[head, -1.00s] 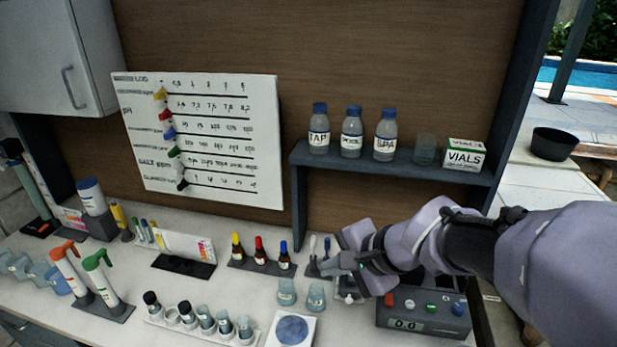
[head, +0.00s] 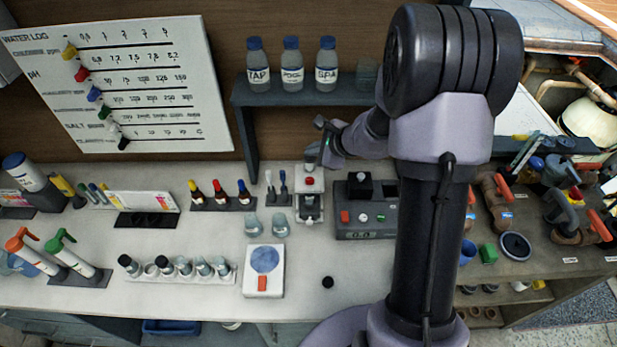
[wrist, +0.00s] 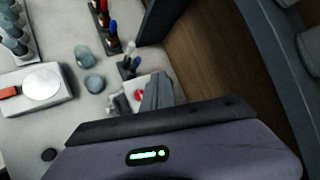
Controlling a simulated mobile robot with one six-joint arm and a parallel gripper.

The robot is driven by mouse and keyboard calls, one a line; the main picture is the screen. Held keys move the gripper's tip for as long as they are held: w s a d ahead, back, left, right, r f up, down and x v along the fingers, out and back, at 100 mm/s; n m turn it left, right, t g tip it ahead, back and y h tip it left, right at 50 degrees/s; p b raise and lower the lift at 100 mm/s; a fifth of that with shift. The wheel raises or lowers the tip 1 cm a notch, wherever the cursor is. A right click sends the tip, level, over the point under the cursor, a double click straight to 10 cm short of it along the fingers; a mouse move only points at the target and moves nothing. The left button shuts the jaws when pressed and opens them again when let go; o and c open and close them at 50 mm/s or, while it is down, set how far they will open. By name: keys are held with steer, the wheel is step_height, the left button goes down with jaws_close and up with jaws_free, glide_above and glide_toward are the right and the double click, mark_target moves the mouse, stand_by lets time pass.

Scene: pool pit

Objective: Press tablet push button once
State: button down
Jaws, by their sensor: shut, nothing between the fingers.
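A small white and grey press-like device with a red button (head: 309,182) on top stands at the back of the counter, left of a grey meter box. I take this as the tablet push button. In the wrist view a bit of red (wrist: 140,94) shows just beside my finger, and the rest of the device is partly hidden. My gripper (head: 323,146) is shut and empty. In the head view it appears just above and slightly right of the red button. In the wrist view the shut fingers (wrist: 157,92) reach toward the device; I cannot tell whether they touch it.
The meter box (head: 365,215) with small coloured buttons stands close right of the device. A shelf (head: 300,97) with bottles is above and behind. Small cups (head: 266,224), droppers (head: 221,195) and a white scale (head: 263,271) are to the left. The counter in front is mostly clear.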

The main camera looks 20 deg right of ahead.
mark_target(312, 182)
steer(key=shift+f, duration=0.15)
step_height(312, 182, down, 8)
steer(key=b, duration=0.6)
steer(key=shift+f, duration=0.15)
steer(key=shift+f+b, duration=0.1)
steer(key=shift+b, duration=0.35)
steer(key=shift+f, duration=0.15)
stand_by(1.0)
steer(key=shift+f+b, duration=0.3)
steer(key=shift+b, duration=0.35)
steer(key=shift+f+b, duration=0.45)
steer(key=shift+b, duration=0.15)
stand_by(0.4)
stand_by(0.3)
steer(key=shift+r+p, duration=0.5)
steer(key=shift+r, duration=0.4)
steer(key=shift+r, duration=0.1)
